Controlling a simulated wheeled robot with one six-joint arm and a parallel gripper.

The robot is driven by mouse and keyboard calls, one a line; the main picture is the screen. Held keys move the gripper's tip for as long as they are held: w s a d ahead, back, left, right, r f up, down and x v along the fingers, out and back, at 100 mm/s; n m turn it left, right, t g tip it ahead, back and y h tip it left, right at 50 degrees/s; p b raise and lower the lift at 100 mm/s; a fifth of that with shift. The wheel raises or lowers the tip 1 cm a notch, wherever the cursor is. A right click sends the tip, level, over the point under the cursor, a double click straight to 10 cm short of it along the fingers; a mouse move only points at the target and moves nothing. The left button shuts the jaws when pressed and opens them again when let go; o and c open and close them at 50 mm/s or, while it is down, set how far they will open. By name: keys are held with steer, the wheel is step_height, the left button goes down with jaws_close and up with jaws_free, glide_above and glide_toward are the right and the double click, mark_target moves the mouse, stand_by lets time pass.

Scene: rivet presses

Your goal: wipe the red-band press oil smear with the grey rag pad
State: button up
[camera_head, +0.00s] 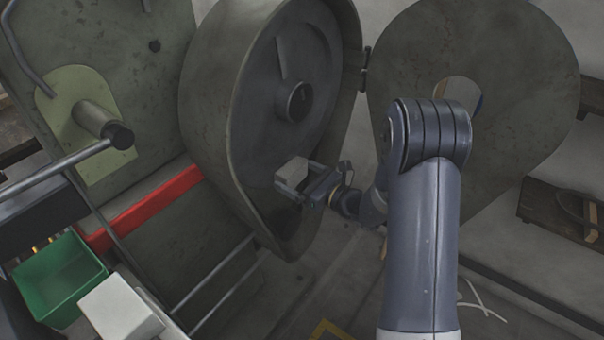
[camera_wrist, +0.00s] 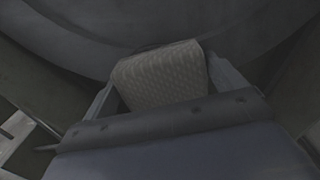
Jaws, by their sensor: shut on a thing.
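My gripper (camera_head: 306,182) is shut on the grey rag pad (camera_head: 291,174), a pale block at the lower part of the press's open round housing (camera_head: 217,95). In the wrist view the textured pad (camera_wrist: 160,72) sits between the two fingers, in front of the dark curved housing wall. I cannot tell whether the pad touches the surface. The red band (camera_head: 150,206) runs along the press body left of the housing. A darker patch (camera_head: 262,199) shows on the housing's inner face left of the pad; I cannot tell if it is the oil smear.
The round cover (camera_head: 520,80) stands swung open on its hinge at the right. A green bin (camera_head: 58,276) and a pale box (camera_head: 118,307) are at the lower left, near metal rails (camera_head: 208,282). A dark shelf (camera_head: 548,207) is at the right.

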mark_target(288, 185)
steer(key=shift+s+a+b, duration=0.3)
steer(key=shift+s+a, duration=0.35)
steer(key=shift+s, duration=0.2)
steer(key=shift+s+a+b, duration=0.25)
steer(key=shift+s+a, duration=0.4)
steer(key=shift+s, duration=0.25)
steer(key=shift+w+d+b, duration=0.1)
steer(key=shift+w+d, duration=0.7)
steer(key=shift+w, duration=0.25)
steer(key=shift+w+d+b, duration=0.15)
steer(key=shift+w+d, duration=0.7)
steer(key=shift+w, duration=0.2)
steer(key=shift+w+d+b, duration=0.1)
steer(key=shift+w+d, duration=0.7)
steer(key=shift+w, duration=0.25)
steer(key=shift+a, duration=0.1)
steer(key=s+a, duration=0.1)
steer(key=s, duration=0.1)
steer(key=s+a+b, duration=0.1)
steer(key=s+a, duration=0.1)
steer(key=s+a+b, duration=0.1)
steer(key=s, duration=0.1)
steer(key=shift+s+a, duration=0.1)
steer(key=shift+a, duration=0.15)
steer(key=v, duration=0.6)
